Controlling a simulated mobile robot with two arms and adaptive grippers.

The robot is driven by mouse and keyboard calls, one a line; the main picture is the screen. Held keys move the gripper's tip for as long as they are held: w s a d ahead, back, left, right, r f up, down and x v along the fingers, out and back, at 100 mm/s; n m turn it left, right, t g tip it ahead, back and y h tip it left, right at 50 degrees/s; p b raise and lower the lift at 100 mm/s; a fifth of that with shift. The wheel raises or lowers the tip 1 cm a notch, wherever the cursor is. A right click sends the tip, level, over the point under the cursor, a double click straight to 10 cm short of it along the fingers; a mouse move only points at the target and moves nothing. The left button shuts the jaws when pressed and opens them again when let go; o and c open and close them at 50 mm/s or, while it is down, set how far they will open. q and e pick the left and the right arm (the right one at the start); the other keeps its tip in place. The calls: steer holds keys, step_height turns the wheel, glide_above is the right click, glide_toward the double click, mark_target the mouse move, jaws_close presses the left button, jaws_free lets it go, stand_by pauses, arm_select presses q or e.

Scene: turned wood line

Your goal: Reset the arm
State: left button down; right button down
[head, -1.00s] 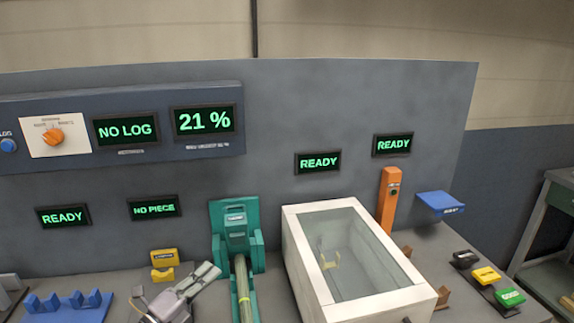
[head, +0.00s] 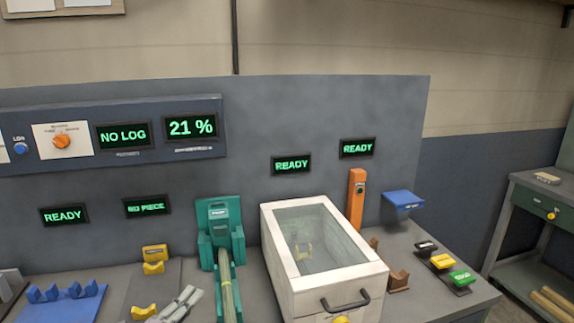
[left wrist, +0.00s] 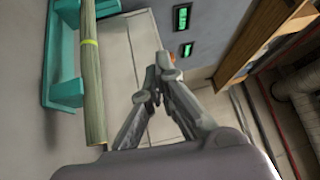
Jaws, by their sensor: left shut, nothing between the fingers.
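My left gripper (head: 182,304) shows at the bottom of the head view, in front of the panel and left of the green holder (head: 221,232). In the left wrist view my left gripper (left wrist: 156,80) has its fingertips together with nothing between them. A long greenish wood piece with a yellow band (head: 228,292) rests in the green holder; it also shows in the left wrist view (left wrist: 92,80), apart from the fingers. My right gripper is not in view.
A white box with a glass lid (head: 290,290) stands right of the holder. Yellow rests (head: 154,262) and a blue rack (head: 68,305) are on the left. An orange post (head: 356,200), a blue shelf (head: 404,199) and coloured blocks (head: 442,261) are on the right.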

arm_select(q)
steer(key=s+a+f+n+g+y, duration=0.3)
steer(key=s+f+n+g+y, duration=0.2)
steer(key=s+f+n+y, duration=0.6)
steer(key=s+d+f+n+g+h, duration=0.25)
steer(key=s+n+g, duration=0.25)
steer(key=s, duration=0.7)
steer(key=s+d+f+n+g+h, duration=0.15)
steer(key=s+f+n+g, duration=0.3)
steer(key=s, duration=0.75)
step_height(320, 180, down, 24)
steer(key=g, duration=0.2)
steer(key=s+a+f, duration=0.3)
steer(key=s+f, duration=1.4)
steer(key=shift+s+f+m+g, duration=0.15)
steer(key=shift+f+m+g, duration=0.05)
steer(key=shift+m+g, duration=0.15)
